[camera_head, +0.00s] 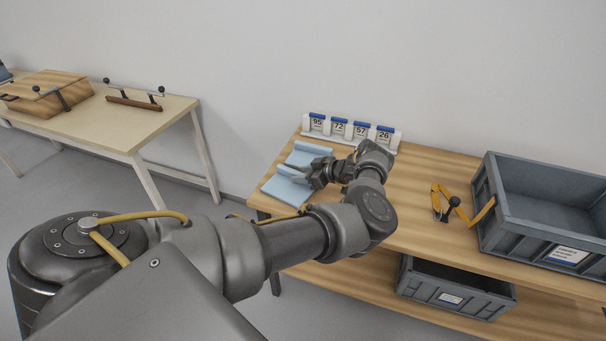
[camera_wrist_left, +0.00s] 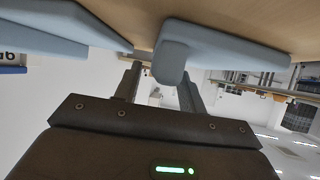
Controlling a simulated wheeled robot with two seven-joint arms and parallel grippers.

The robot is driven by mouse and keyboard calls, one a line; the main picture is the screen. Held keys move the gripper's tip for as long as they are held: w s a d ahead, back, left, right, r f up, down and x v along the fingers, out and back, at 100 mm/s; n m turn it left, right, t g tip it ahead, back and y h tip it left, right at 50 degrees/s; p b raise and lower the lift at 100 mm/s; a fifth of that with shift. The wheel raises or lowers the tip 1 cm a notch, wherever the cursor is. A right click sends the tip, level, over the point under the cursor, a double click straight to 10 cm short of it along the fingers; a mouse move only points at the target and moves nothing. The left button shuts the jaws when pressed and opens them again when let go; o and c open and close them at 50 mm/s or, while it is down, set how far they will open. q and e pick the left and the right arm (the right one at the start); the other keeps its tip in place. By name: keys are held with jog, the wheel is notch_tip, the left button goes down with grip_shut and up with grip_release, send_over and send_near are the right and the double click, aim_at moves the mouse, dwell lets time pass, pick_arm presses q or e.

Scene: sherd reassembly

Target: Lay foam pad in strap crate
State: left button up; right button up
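Two light-blue foam pads lie at the left end of the wooden table, a nearer one (camera_head: 284,190) and a farther one (camera_head: 309,149), each with a raised lip. My left gripper (camera_head: 302,174) is low over the nearer pad, fingers apart and pointing left. In the left wrist view a pad's raised lip (camera_wrist_left: 171,62) shows at the open fingers (camera_wrist_left: 160,78), with a gap on the left side; I cannot tell whether the right finger touches it. The large grey crate (camera_head: 514,228) with an orange strap (camera_head: 484,210) stands at the table's right. My right gripper is out of view.
A white rack with numbered blue-topped tags (camera_head: 350,131) stands along the table's back edge. A black knob (camera_head: 453,201) is by the strap. A second grey crate (camera_head: 455,290) is on the lower shelf. Another table (camera_head: 150,117) with a wooden box (camera_head: 45,92) stands at the far left.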

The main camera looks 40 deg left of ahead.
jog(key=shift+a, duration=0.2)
pick_arm(q)
jog(key=shift+r+p, duration=0.25)
jog(key=shift+p, duration=0.2)
jog(key=v, duration=0.1)
jog(key=b+v, duration=0.1)
jog(key=shift+w+d+f, duration=0.1)
jog(key=shift+w+d, duration=0.05)
jog(key=shift+d, duration=0.3)
jog(key=s+p+v, duration=0.1)
jog(key=v, duration=0.7)
jog(key=shift+w+p, duration=0.35)
jog(key=shift+p, duration=0.05)
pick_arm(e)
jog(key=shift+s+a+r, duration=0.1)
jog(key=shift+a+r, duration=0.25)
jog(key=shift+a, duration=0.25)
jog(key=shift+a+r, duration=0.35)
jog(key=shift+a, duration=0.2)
pick_arm(q)
jog(key=shift+a, duration=0.15)
